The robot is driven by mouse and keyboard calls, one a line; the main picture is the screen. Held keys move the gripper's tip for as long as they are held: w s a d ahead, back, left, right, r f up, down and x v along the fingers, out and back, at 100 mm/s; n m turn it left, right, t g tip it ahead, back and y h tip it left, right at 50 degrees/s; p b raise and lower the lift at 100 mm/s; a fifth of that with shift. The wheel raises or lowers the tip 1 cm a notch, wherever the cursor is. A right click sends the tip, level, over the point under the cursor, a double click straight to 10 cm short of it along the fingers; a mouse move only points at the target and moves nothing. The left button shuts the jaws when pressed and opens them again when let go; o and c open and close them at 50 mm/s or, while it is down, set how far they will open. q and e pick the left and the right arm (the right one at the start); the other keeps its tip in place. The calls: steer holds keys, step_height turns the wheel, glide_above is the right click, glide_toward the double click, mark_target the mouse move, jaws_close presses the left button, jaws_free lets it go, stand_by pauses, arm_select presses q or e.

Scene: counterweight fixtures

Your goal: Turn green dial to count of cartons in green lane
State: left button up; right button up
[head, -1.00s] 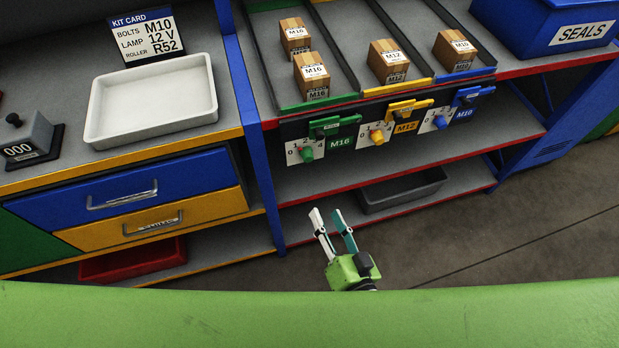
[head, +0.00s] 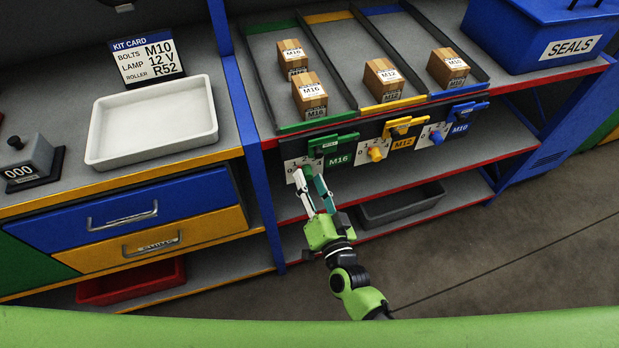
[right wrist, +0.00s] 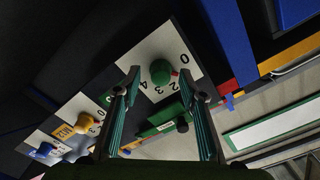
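The green dial (right wrist: 160,71) shows in the right wrist view on a white plate with printed numbers. A small red mark shows at its edge on the side of the 0; the exact setting is hard to read. My right gripper (head: 309,176) is open, its fingertips (right wrist: 159,80) on either side of the dial, with gaps visible. In the head view the fingers mostly hide the dial. The green lane (head: 290,127), labelled M16, holds two cartons, a rear one (head: 292,66) and a front one (head: 310,97). My left gripper is not in view.
A green latch-like piece (head: 333,143) sits above the green M16 label. The yellow dial (head: 376,154) and blue dial (head: 437,138) are to the right. One carton (head: 383,80) stands in the yellow lane, one (head: 447,68) in the blue. A grey bin (head: 400,205) lies below.

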steer(key=shift+w+a, duration=0.2)
steer(key=shift+w, duration=0.2)
steer(key=shift+c, duration=0.3)
jaws_close()
steer(key=m+b, duration=0.1)
steer(key=m, duration=0.3)
steer(key=shift+m+b, duration=0.65)
steer(key=shift+m, duration=1.15)
